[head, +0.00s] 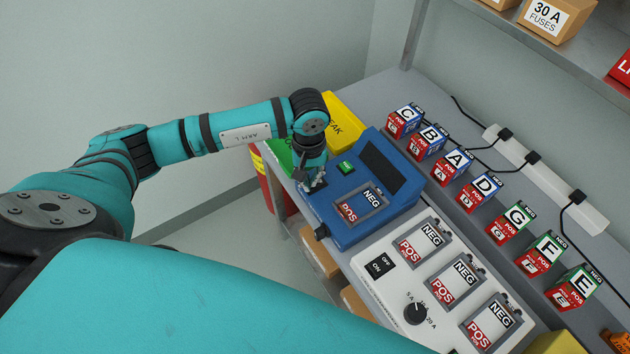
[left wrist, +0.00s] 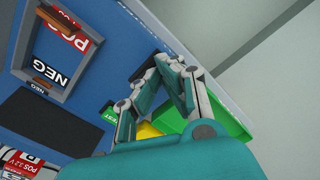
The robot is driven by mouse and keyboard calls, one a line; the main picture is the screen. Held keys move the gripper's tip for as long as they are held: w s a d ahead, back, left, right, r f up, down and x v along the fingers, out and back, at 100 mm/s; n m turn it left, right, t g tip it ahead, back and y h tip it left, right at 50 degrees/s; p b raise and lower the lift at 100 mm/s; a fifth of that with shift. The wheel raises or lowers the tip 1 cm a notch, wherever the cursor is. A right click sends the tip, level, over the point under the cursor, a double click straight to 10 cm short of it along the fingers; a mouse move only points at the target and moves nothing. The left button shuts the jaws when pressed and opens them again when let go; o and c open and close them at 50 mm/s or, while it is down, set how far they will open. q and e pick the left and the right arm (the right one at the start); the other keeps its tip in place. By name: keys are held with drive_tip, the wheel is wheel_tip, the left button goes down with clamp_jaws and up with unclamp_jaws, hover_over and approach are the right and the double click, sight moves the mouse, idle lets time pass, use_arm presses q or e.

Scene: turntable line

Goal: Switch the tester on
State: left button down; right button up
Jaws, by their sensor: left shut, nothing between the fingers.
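The tester appears to be the blue box (head: 345,238) on the bench, with a dark blank panel (head: 381,166), an empty POS/NEG bay (head: 362,204) and a green button (head: 346,168). It also fills the left of the left wrist view (left wrist: 105,60), where the button's TEST label is partly covered. My left gripper (head: 318,184) is shut and empty, pointing down at the tester's left edge beside the bay. The left wrist view shows its fingertips (left wrist: 168,68) together near that edge. Whatever lies under the fingertips is hidden, and I cannot tell whether they touch the tester. My right gripper is out of view.
A white unit (head: 395,296) with an ON/OFF rocker (head: 380,266), a dial (head: 415,313) and several bays stands right of the tester. Lettered battery blocks (head: 471,193) line the back by a power strip (head: 550,180). Yellow (head: 342,122) and green (head: 281,156) bins stand behind my wrist.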

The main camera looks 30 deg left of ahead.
use_arm(q)
drive_tip(key=shift+f, duration=0.2)
drive_tip(key=shift+r, duration=0.1)
drive_tip(key=shift+r+p, duration=1.45)
drive_tip(key=shift+r, duration=2)
drive_tip(key=shift+d, duration=0.1)
